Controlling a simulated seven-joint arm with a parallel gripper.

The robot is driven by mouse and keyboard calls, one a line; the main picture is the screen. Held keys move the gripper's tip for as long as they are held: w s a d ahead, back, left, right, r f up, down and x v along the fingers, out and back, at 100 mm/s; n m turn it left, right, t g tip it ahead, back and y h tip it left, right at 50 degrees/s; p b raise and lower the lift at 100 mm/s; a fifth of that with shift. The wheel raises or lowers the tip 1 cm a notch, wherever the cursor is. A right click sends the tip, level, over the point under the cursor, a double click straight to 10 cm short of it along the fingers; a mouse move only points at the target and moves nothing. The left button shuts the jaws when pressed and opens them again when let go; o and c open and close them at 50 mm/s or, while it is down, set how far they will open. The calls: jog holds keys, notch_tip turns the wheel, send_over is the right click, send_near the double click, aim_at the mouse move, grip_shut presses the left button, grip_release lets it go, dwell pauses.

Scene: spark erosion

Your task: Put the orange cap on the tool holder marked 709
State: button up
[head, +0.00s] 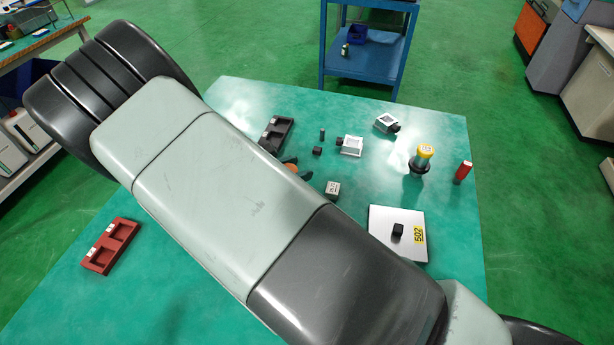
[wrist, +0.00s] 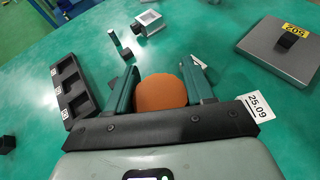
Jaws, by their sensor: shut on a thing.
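The orange cap (wrist: 160,92) is between the two fingers of my gripper (wrist: 161,88) in the wrist view; the gripper is shut on it. In the head view only a sliver of the cap (head: 291,167) shows beside my arm, which hides most of my gripper (head: 291,168). I cannot tell how high the cap is held. A silver, square-framed holder (head: 350,145) lies beyond my gripper and shows in the wrist view (wrist: 150,22). A similar one (head: 386,123) lies farther right. A small grey labelled block (head: 332,190) is right of my gripper. I cannot read 709 anywhere.
A black tray (head: 266,132) with pockets is left of my gripper; a red tray (head: 110,245) is at far left. A silver plate (head: 385,222) tagged 502 bears a black block. A yellow-topped piece (head: 422,158) stands upright near a red object (head: 463,172).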

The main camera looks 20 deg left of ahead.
jog(key=shift+r, duration=0.6)
notch_tip(320, 180, up, 9)
jog(key=m+g+h, duration=0.4)
jog(key=m, duration=0.1)
send_over(421, 162)
jog(key=w+d, duration=0.2)
jog(key=w, duration=0.1)
notch_tip(421, 162, down, 4)
jog(key=shift+f, duration=2.3)
jog(key=shift+f, duration=0.1)
jog(key=o, duration=1)
